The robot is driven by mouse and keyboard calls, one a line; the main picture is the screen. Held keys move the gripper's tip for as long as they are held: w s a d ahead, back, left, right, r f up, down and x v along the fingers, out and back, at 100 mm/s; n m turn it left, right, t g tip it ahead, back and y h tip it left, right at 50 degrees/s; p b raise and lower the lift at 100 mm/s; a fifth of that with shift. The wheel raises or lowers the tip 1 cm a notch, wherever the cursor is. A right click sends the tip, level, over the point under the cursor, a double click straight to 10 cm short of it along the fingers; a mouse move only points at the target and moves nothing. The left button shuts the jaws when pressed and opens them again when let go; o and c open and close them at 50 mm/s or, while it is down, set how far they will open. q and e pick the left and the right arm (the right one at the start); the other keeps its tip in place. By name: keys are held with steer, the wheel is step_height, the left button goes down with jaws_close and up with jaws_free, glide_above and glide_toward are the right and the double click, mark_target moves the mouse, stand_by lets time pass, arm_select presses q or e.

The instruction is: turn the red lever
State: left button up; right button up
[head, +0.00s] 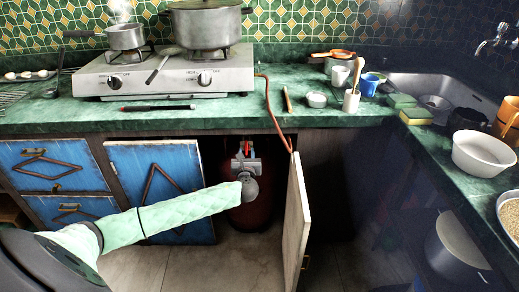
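The red lever (247,149) is a small red piece on top of the dark red gas cylinder (250,218), inside the open cabinet under the counter. My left gripper (246,158) is at the lever, right in front of it and partly covering it. The fingers are too small in the head view to tell whether they are open or closed on the lever. My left wrist and green-sleeved forearm hide part of the cylinder. My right gripper is not in view.
An open cabinet door (297,225) stands just right of the cylinder, and a blue door (165,190) is on its left. An orange hose (271,115) hangs from the counter (225,119). The hotplate (165,75) with two pots is above.

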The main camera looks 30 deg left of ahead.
mark_target(246, 145)
arm_select(q)
steer(key=x, duration=0.7)
steer(key=shift+a, duration=0.15)
jaws_close()
